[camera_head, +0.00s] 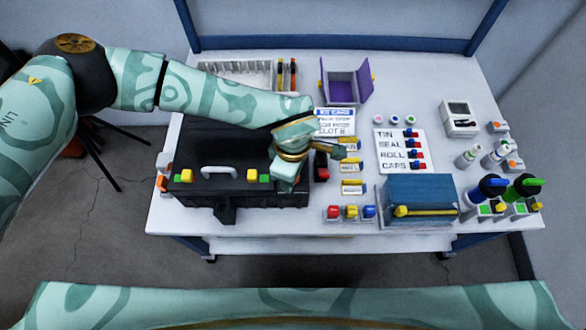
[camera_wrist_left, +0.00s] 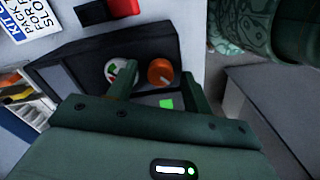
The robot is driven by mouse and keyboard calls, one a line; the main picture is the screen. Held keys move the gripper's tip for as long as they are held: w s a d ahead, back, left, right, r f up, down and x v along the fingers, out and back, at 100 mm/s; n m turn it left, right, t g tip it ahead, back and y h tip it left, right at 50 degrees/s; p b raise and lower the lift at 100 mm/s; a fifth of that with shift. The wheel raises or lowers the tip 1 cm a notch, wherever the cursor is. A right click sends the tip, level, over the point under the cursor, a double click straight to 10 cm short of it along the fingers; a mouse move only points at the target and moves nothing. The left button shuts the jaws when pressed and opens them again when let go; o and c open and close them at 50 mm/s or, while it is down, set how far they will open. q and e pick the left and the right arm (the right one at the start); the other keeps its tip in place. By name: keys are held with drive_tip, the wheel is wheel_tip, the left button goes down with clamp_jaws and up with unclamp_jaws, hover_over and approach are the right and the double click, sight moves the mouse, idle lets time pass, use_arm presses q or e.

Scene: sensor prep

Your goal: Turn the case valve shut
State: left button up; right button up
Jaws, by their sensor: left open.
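The black case (camera_head: 230,160) lies closed on the table with a grey handle on top. In the left wrist view its dark end panel (camera_wrist_left: 75,65) carries an orange round knob (camera_wrist_left: 160,72) with a pale line, probably the valve. Beside the knob is a round white dial (camera_wrist_left: 115,72) with red and green marks, partly covered by a finger. My left gripper (camera_head: 287,182) is at the case's right end. In the wrist view its open fingers (camera_wrist_left: 162,88) stand on either side of the knob's area, with no contact visible. My right gripper is not in view.
A blue box (camera_head: 418,192) with a yellow bar stands to the right. A purple open box (camera_head: 345,82) and a slotted white rack (camera_head: 235,68) stand at the back. A label card (camera_head: 398,150) and yellow-marked packets (camera_head: 352,187) lie right of the case. Bottles (camera_head: 485,190) crowd the right edge.

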use_arm(q)
wheel_tip(320, 180, up, 16)
drive_tip(key=p, duration=0.4)
drive_tip(key=shift+r+p, duration=0.15)
drive_tip(key=shift+p, duration=0.15)
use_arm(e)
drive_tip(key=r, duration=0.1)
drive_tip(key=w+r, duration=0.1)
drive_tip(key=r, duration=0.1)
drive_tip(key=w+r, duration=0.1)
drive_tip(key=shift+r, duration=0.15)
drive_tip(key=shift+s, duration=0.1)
